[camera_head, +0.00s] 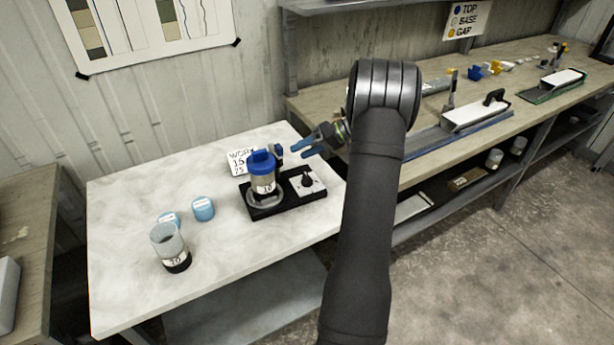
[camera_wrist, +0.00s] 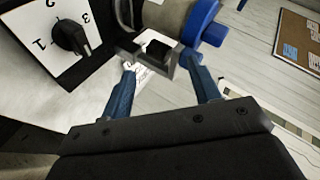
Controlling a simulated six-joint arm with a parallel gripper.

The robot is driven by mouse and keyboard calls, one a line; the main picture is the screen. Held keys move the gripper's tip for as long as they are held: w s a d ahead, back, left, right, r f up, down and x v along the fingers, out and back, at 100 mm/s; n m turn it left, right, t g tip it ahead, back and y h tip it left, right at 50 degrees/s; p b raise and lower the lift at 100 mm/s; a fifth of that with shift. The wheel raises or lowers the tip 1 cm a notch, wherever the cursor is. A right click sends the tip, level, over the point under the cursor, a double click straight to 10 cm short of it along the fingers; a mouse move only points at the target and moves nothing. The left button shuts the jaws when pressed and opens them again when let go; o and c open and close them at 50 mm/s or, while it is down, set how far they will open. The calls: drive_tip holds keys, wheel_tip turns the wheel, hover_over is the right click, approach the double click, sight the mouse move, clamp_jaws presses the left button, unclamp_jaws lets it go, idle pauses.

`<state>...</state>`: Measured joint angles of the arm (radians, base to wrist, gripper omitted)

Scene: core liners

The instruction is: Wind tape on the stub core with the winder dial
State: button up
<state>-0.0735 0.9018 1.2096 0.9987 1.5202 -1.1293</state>
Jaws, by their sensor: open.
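The winder dial (camera_head: 307,181) is a black knob on a white plate at the base's right. In the wrist view the dial (camera_wrist: 70,37) shows at upper left with printed numbers; which one it points at is unclear. My gripper (camera_head: 300,149) has blue fingers, open and empty, behind and above the dial, right of the core. In the wrist view a grey bracket with a black block (camera_wrist: 158,50) lies just beyond the fingertips (camera_wrist: 160,72).
A small card (camera_head: 238,162) stands behind the core. A long bench (camera_head: 430,108) with trays runs along the right.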

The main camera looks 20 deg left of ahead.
drive_tip(key=s+n+h, duration=0.1)
drive_tip(key=n+h, duration=0.1)
drive_tip(key=n, duration=0.1)
wheel_tip(320, 180, up, 7)
drive_tip(key=n+t+h, duration=0.4)
drive_tip(key=n+h, duration=0.5)
drive_tip(key=n, duration=0.4)
hover_over(307, 176)
wheel_tip(307, 176, down, 17)
drive_tip(key=shift+w+f, duration=0.1)
drive_tip(key=shift+f, duration=0.1)
drive_tip(key=c, duration=1)
